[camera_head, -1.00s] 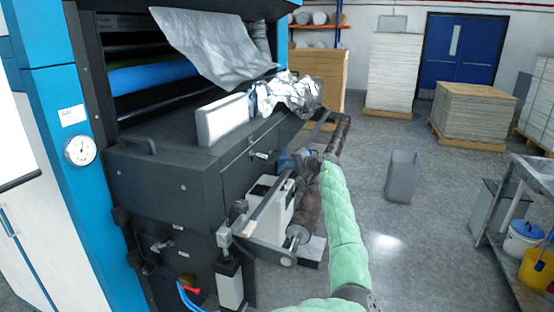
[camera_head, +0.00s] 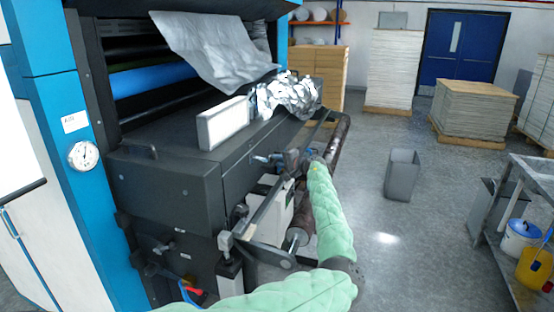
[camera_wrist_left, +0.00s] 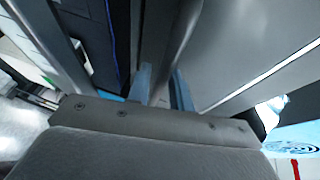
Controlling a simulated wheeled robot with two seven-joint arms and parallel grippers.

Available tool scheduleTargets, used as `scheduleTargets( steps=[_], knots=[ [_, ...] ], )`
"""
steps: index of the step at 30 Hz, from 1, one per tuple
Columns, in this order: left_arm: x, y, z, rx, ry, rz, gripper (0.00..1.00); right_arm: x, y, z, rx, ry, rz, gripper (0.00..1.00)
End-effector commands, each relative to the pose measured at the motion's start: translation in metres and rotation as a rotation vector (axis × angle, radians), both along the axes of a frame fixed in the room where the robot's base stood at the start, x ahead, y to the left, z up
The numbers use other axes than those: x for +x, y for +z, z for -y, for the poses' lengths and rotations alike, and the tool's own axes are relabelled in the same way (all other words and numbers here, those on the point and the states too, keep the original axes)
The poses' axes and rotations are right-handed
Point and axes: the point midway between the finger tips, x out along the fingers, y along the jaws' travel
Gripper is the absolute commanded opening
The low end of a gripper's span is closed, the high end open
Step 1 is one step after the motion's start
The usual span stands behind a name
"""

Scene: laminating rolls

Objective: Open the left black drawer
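The left black drawer front (camera_head: 236,178) is on the long side of the dark machine in the head view, and it looks closed, flush with the cabinet. My left gripper (camera_head: 268,158) is right against this front, near its handle. The handle is mostly hidden by the gripper. In the left wrist view, the two blue-grey fingers (camera_wrist_left: 162,88) stand apart with a grey bar between them. I cannot tell whether they touch it. My right gripper is not in view.
A metal side rail (camera_head: 262,215) and a dark roller (camera_head: 339,140) stand close around my left arm. A white block (camera_head: 224,122) and crumpled foil (camera_head: 288,95) lie on the machine top.

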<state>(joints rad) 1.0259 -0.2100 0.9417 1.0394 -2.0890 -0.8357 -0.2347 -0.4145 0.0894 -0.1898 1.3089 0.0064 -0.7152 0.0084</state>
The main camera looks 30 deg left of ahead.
Motion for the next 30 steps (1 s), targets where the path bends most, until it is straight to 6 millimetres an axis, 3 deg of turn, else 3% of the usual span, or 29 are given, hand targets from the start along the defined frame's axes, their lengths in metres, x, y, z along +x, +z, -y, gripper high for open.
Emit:
scheduleTargets(
  steps=[12,16,28,30],
  knots=[
    [0.001,-0.001,-0.006,0.000,0.000,0.000,0.21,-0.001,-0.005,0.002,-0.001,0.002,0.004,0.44],
    [0.001,-0.001,-0.006,0.000,0.000,0.000,0.00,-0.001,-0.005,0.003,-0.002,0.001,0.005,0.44],
    [0.003,-0.003,-0.006,-0.001,0.000,0.001,0.00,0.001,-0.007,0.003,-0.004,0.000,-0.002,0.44],
    [0.004,-0.004,-0.006,0.000,0.000,0.000,0.00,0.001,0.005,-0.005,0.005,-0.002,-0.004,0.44]
  ],
)
